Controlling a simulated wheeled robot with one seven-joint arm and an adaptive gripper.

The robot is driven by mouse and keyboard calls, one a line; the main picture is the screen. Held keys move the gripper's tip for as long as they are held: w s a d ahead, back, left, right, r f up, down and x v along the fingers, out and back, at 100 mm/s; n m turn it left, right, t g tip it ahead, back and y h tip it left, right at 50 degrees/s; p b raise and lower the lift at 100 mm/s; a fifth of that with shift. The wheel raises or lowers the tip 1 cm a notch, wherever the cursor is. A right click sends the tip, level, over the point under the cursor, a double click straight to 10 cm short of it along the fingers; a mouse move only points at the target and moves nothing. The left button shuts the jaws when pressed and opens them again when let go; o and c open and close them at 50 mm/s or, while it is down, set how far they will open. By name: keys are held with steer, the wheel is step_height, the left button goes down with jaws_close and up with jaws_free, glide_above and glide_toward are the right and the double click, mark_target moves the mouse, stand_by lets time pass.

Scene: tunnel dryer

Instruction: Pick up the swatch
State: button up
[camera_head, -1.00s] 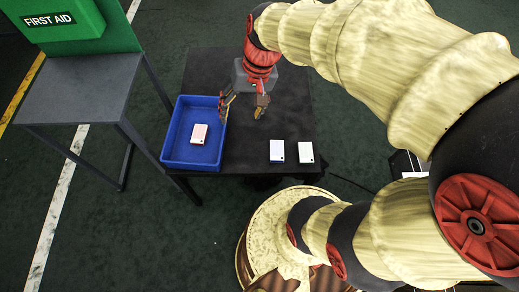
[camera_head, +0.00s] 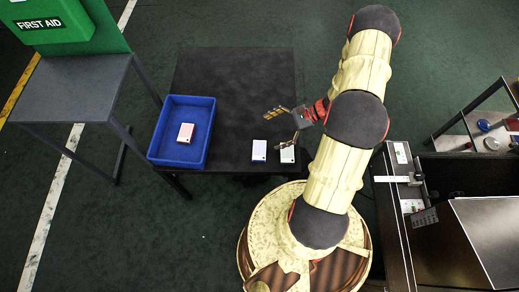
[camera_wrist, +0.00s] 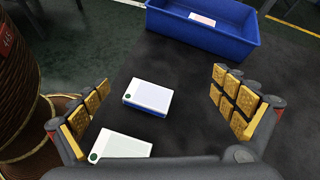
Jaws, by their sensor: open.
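Three small pale block-like swatches show. One swatch (camera_head: 259,151) lies near the front edge of the dark table; in the wrist view its white top and blue side (camera_wrist: 150,95) sit between my fingers' lines. A second, greenish-white swatch (camera_head: 288,154) lies to its right, partly hidden by a finger; it is at the bottom of the wrist view (camera_wrist: 120,147), partly cut off by the gripper body. A third swatch (camera_head: 185,133), white with a reddish side, lies in the blue tray (camera_head: 153,150). My gripper (camera_head: 273,130) is open and empty above the table, near the two loose swatches.
The dark table (camera_head: 235,85) is clear behind the swatches. A grey stand with a green first aid box (camera_head: 45,22) is at left. A dark machine with a metal panel (camera_head: 490,235) stands at right.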

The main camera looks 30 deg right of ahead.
mark_target(256, 150)
steer(key=s+f+m+t, duration=0.1)
steer(key=f, duration=0.1)
steer(key=s+f+m+t, duration=0.1)
steer(key=f+m, duration=0.1)
steer(key=f, duration=0.1)
steer(key=s+f+m+t+p, duration=0.1)
steer(key=f, duration=0.2)
steer(key=shift+d, duration=0.35)
steer(key=shift+a+f+m, duration=0.1)
steer(key=shift+f+m, duration=0.2)
steer(key=shift+f, duration=0.05)
steer(key=x, duration=0.2)
steer(key=b+x, duration=0.1)
steer(key=x, duration=0.3)
steer(key=shift+a+f+b, duration=0.3)
steer(key=shift+f+b, duration=0.1)
steer(key=shift+w+a+f, duration=0.15)
steer(key=shift+w+a, duration=0.15)
steer(key=shift+w, duration=0.05)
steer(key=shift+c, duration=0.3)
steer(key=c, duration=1.1)
steer(key=shift+c, duration=0.4)
